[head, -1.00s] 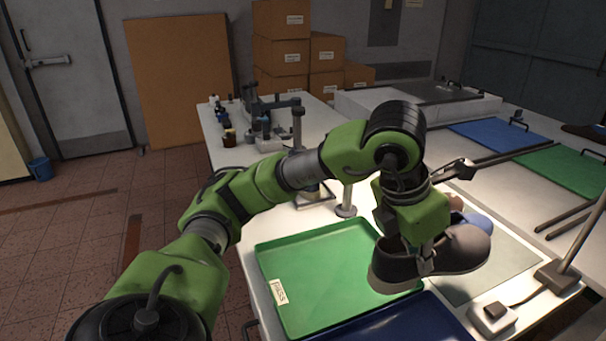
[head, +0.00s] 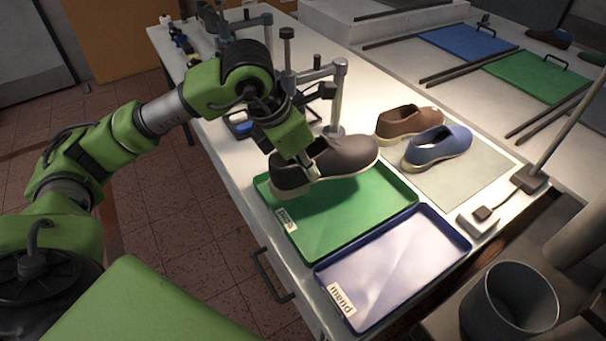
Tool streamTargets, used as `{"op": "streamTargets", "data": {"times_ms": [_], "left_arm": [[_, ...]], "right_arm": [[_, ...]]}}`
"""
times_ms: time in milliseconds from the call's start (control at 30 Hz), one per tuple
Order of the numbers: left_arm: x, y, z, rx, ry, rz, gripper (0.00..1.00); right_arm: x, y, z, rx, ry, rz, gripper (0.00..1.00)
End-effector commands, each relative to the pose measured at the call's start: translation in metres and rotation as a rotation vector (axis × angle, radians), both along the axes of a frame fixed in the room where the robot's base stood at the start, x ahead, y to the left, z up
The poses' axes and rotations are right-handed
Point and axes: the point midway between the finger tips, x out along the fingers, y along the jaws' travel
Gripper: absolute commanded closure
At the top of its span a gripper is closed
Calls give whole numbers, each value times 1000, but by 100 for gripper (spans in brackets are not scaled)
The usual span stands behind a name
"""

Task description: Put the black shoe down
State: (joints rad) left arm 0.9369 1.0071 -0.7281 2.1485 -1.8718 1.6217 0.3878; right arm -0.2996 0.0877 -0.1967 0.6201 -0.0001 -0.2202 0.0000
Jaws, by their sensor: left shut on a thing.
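The black shoe (head: 340,160), dark with a pale sole edge, is in the head view over the back part of the green tray (head: 345,232). Its toe points right. My left gripper (head: 306,166) comes down from above and is shut on the shoe near its heel end, hiding part of its side. The shoe sits low over the tray; I cannot tell whether the sole touches it. My right gripper is not in view.
A blue tray (head: 397,272) labelled "mend" lies empty in front of the green one. A brown shoe (head: 400,121) and a blue shoe (head: 437,148) stand on a pale mat (head: 478,178) to the right. A metal stand (head: 337,100) rises just behind the black shoe.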

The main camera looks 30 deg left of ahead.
Motion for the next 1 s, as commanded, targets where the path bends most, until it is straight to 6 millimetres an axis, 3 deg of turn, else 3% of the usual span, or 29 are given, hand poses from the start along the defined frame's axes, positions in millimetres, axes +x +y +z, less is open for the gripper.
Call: {"op": "streamTargets", "data": {"times_ms": [100, 300, 467, 700, 1000], "left_arm": [[15, 14, -21, 2, 4, 4, 100], [32, 25, -45, -1, -1, 1, 100], [39, 31, -55, 0, -1, 2, 100], [41, 33, -85, 0, 0, 0, 100], [42, 32, -90, 0, -4, 0, 100]], "right_arm": [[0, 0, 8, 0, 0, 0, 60], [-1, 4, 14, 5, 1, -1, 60], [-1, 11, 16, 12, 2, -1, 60], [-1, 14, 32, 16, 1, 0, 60], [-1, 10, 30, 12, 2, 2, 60]]}}
